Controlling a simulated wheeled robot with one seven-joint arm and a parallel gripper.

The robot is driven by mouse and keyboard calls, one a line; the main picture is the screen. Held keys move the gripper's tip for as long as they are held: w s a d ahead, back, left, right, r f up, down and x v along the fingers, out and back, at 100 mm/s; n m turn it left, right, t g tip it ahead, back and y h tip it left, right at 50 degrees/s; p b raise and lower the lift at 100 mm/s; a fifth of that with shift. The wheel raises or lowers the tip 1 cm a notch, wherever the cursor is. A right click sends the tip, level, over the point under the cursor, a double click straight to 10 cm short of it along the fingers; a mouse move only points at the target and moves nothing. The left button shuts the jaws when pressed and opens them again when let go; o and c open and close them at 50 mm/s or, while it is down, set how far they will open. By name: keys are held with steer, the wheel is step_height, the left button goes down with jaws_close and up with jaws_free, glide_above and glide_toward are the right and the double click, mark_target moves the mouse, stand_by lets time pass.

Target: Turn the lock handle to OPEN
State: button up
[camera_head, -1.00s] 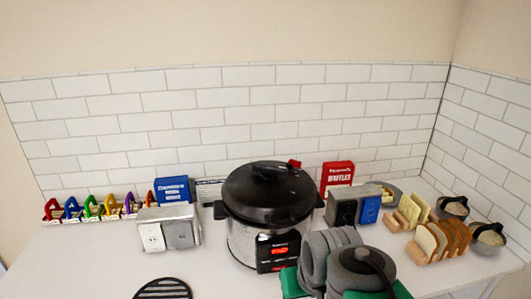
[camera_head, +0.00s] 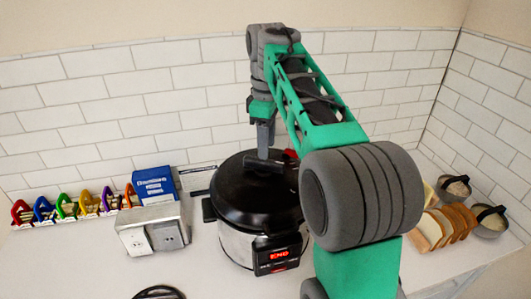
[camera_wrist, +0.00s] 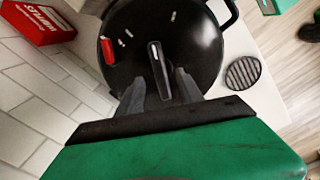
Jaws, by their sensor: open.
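The pressure cooker (camera_head: 265,230) stands on the counter with its black lid (camera_head: 240,195) on. In the wrist view, a dark bar handle with a light outline (camera_wrist: 159,70) stands on the lid (camera_wrist: 195,40); I take it for the lock handle. A red valve-like piece (camera_wrist: 108,50) is on the lid to its left. My gripper (camera_wrist: 158,88) is open, pointing down at the lid, with a finger on each side of the bar's near end. In the head view my gripper (camera_head: 264,152) is over the lid's middle; I cannot tell whether it touches. No OPEN mark is readable.
A grey outlet box (camera_head: 155,230) and a blue box (camera_head: 155,185) stand left of the cooker, with several colored holders farther left. Bread slices (camera_head: 440,225) and bowls stand at right. A red box (camera_wrist: 38,22) and a round black grate (camera_wrist: 243,73) are near the cooker.

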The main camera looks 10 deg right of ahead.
mark_target(264, 164)
steer(key=shift+w+f+b, duration=0.1)
steer(key=shift+f+b, duration=0.8)
steer(key=shift+f, duration=1.45)
steer(key=shift+c, duration=0.5)
jaws_close()
